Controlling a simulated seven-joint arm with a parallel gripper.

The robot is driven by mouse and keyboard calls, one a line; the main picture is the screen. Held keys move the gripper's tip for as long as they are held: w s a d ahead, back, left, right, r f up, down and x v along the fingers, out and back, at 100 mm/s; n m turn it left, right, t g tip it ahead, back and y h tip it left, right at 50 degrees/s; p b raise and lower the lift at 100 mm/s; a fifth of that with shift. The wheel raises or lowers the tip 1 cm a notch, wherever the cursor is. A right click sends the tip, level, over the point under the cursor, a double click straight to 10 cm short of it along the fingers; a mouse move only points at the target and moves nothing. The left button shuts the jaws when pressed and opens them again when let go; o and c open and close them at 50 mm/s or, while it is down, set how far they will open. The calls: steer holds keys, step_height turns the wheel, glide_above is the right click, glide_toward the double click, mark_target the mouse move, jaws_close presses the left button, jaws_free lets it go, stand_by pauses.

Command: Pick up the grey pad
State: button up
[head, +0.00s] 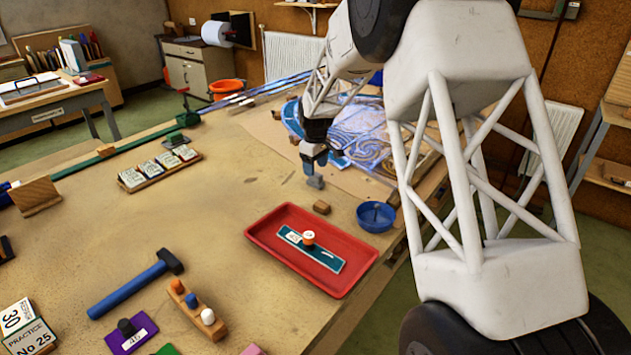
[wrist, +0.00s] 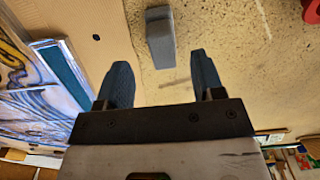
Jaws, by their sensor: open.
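The grey pad (wrist: 160,38) is a small block in the wrist view, lying on the edge between tan board and speckled tabletop. In the head view it shows as a small grey block (head: 315,182) just below my gripper (head: 314,164). In the wrist view my gripper (wrist: 162,72) is open, with its two blue-grey fingers apart and nothing between them. The pad is beyond the fingertips, roughly centred on the gap. The exact height of the fingers above it is hard to tell.
A small brown block (head: 321,207) and a blue bowl (head: 375,216) are close by. A red tray (head: 262,242) holding a teal strip is in front. The leaded panel (head: 362,132) lies behind. A blue-handled hammer (head: 130,290) is at left; the tabletop between is mostly clear.

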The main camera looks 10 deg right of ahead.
mark_target(316, 173)
steer(key=shift+f, duration=0.1)
steer(key=shift+s+f, duration=0.2)
steer(key=shift+f, duration=2.25)
steer(key=shift+c, duration=0.4)
steer(key=c, duration=0.9)
